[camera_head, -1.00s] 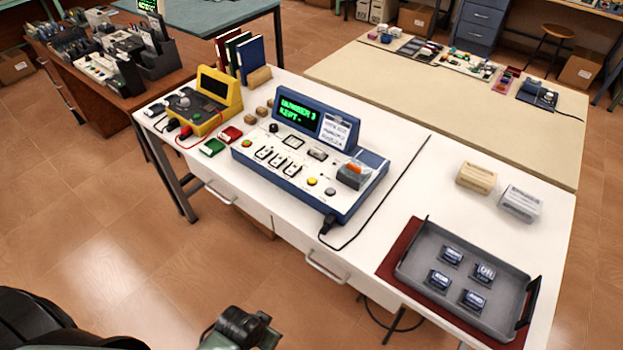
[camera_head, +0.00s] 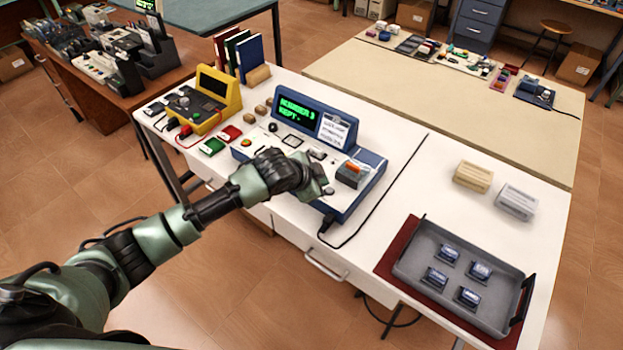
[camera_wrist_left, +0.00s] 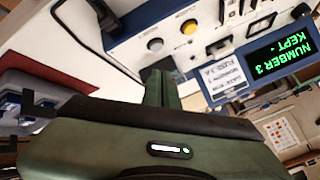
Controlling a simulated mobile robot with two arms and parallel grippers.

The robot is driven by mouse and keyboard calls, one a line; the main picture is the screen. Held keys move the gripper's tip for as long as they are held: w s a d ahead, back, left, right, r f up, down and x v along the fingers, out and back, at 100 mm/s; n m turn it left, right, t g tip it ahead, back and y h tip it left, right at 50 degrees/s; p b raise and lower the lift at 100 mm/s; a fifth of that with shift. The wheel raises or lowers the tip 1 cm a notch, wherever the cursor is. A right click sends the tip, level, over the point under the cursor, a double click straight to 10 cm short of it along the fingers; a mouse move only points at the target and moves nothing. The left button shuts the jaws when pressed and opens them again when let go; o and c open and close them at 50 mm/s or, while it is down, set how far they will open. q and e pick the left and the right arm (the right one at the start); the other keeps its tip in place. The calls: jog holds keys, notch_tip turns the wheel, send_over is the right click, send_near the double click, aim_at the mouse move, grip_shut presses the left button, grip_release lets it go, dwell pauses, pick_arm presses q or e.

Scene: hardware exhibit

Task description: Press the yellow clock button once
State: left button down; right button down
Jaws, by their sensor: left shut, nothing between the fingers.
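The blue and white console (camera_head: 375,157) stands on the white table with its green-lit screen (camera_head: 296,112) reading "NUMBER 3 KEPT -". My left gripper (camera_head: 326,190) is over the front right part of its panel, with the arm reaching in from the left. The gripper is shut and empty. It hides the yellow button in the head view. In the left wrist view the yellow button (camera_wrist_left: 190,27) shows on the panel beside a grey round button (camera_wrist_left: 155,44). The shut fingers (camera_wrist_left: 160,88) appear just below these buttons in that picture; contact cannot be told. My right gripper is out of view.
A yellow device (camera_head: 222,97) and upright books (camera_head: 249,60) stand at the table's left. A black cable (camera_head: 385,195) runs from the console across the table. A grey tray (camera_head: 405,262) with several small blocks lies at the right. Two pale blocks (camera_head: 473,176) (camera_head: 516,200) sit behind it.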

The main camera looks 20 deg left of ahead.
pick_arm(q)
jog(key=w+a+r+t, duration=0.1)
jog(key=w+a+r, duration=0.2)
jog(key=w+a, duration=0.2)
jog(key=shift+w+r+y, duration=0.3)
jog(key=shift+w+r, duration=0.05)
jog(key=shift+w, duration=0.35)
jog(key=shift+a+f, duration=0.1)
jog(key=shift+f, duration=0.05)
notch_tip(320, 180, down, 6)
jog(key=b, duration=0.7)
jog(key=shift+f, duration=0.2)
jog(key=shift+f+b, duration=0.55)
jog(key=shift+f, duration=0.5)
jog(key=shift+f, duration=0.1)
jog(key=shift+f, duration=0.3)
